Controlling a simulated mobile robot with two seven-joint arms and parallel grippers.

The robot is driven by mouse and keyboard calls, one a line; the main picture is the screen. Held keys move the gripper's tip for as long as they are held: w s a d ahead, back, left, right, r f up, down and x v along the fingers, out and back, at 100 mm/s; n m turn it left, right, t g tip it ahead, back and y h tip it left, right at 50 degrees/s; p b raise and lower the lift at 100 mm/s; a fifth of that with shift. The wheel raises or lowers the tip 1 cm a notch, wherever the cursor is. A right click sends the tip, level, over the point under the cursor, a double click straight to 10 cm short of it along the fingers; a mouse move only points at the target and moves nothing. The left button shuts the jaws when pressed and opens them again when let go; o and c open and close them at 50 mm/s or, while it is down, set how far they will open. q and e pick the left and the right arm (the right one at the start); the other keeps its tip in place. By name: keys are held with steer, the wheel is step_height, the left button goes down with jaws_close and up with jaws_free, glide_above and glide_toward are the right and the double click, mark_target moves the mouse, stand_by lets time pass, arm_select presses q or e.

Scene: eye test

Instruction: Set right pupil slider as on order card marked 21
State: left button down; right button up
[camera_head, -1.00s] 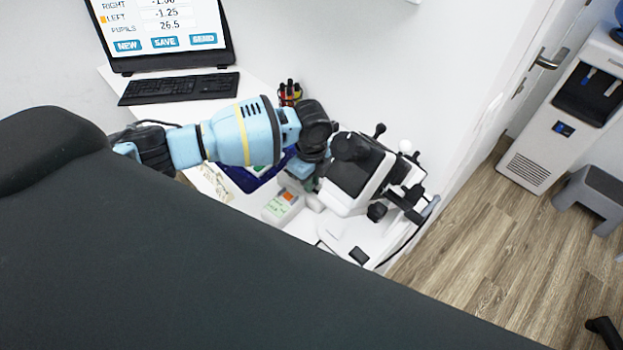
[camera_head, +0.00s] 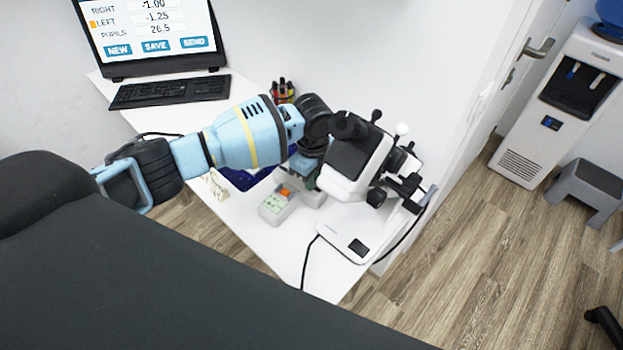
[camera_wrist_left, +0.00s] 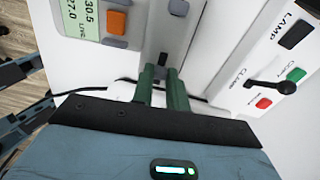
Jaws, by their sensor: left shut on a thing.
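My left gripper (camera_head: 308,172) reaches the grey-white pupil meter (camera_head: 279,206), which has a green display and an orange button, beside the white eye-test instrument (camera_head: 345,190). In the left wrist view, its green fingers (camera_wrist_left: 162,72) are shut on a small dark slider knob (camera_wrist_left: 162,57) in a slot. The meter's display (camera_wrist_left: 82,18) there shows 30.5 and 27.0. I cannot make out an order card marked 21. My right gripper is out of view.
A screen (camera_head: 150,25) shows Pupils 26.5 above a black keyboard (camera_head: 170,91). A dark blue tray (camera_head: 240,180) lies partly behind my arm. A pen holder (camera_head: 283,91) stands behind. A lever and coloured buttons (camera_wrist_left: 295,74) are close right of the fingers.

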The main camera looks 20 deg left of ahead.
arm_select(q)
steer(key=c, duration=1.4)
jaws_free()
steer(key=shift+w, duration=0.1)
steer(key=shift+o, duration=0.2)
steer(key=shift+r, duration=0.15)
steer(key=shift+r+p, duration=0.3)
steer(key=shift+r, duration=3.5)
